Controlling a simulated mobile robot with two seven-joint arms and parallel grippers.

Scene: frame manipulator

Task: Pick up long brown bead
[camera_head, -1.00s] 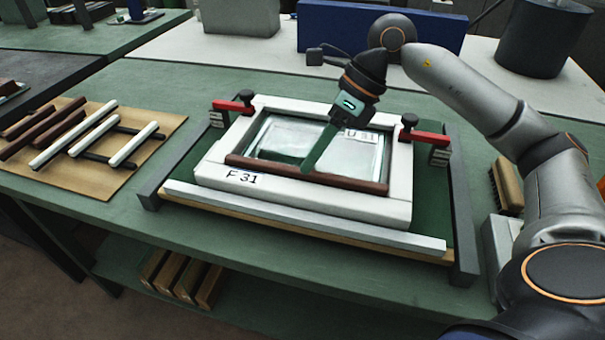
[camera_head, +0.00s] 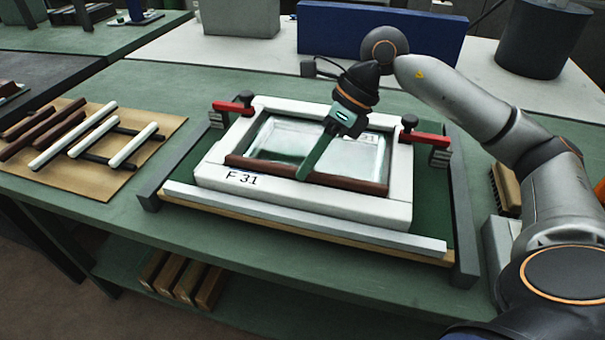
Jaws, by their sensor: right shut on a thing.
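The long brown bead (camera_head: 350,184) lies along the near inner edge of the white frame (camera_head: 330,203), in front of the glass pane. My right gripper (camera_head: 303,175) reaches down over the pane from the upper right. Its green fingers are shut on the long brown bead, left of the bead's middle. The bead still lies along the frame edge; I see no clear gap below it. The fingers hide a small part of the bead and pane. My left gripper is not in view.
A tan board (camera_head: 100,180) at the left bears several brown and white strips. Red clamps (camera_head: 233,107) stand at both sides of the frame, the right one (camera_head: 430,138) near my forearm. A metal rail (camera_head: 300,217) runs along the front. Green table is clear between board and frame.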

